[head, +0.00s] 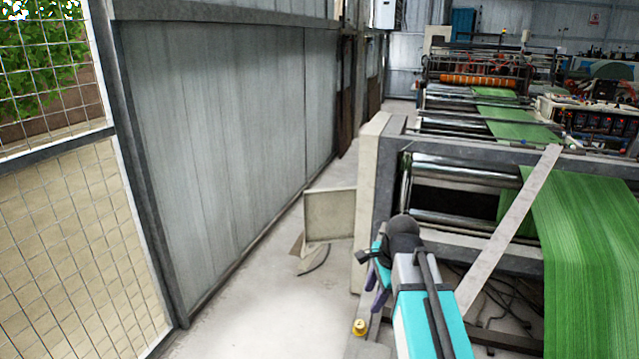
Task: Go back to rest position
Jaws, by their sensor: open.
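My arm (430,310), teal and white with a dark joint, reaches up from the bottom of the head view, right of centre. My gripper (374,289) shows small at the left of the arm, with dark fingers pointing down. It is open, and I see nothing held between the fingers. It is in front of the pale end frame of the machine in the picture. Part of the gripper is hidden behind the arm's wrist.
The sack machine (464,172), with rollers and green woven sheet (592,240), fills the right side. A slanted metal bar (512,230) crosses its front. A grey box (329,214) juts from its left end. A yellow knob (360,327) is below the gripper. Clear floor (262,305) lies left.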

